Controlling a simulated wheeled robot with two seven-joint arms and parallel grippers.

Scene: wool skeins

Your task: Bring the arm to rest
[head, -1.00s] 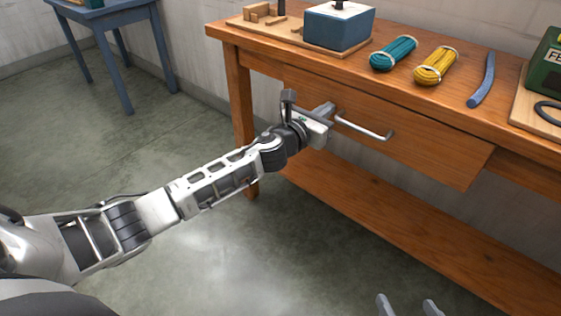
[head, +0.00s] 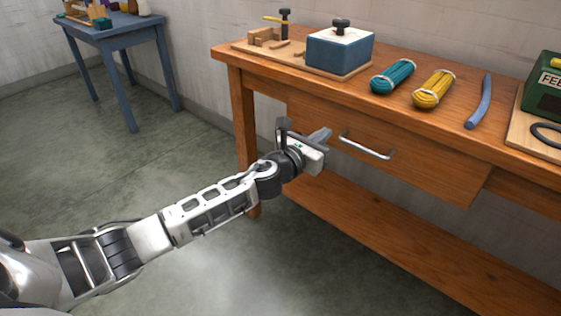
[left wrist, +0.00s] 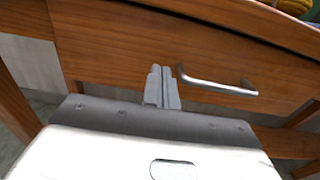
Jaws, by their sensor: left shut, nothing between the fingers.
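My left arm reaches in from the left in the head view. Its gripper (head: 324,135) is shut and empty, just left of the silver bar handle (head: 368,147) of the bench drawer (head: 410,170). In the left wrist view the shut grey fingers (left wrist: 162,88) point at the drawer front, and the handle (left wrist: 217,84) is just to their right, apart from them. Teal (head: 393,76) and yellow (head: 433,89) wool skeins lie on the bench top. My right gripper is not in view.
The wooden bench (head: 500,135) has a lower shelf (head: 400,240). On top are a blue box (head: 340,52), a blue-grey rod (head: 480,102) and a green box (head: 546,95). A blue table (head: 110,33) stands back left. The floor left of the bench is clear.

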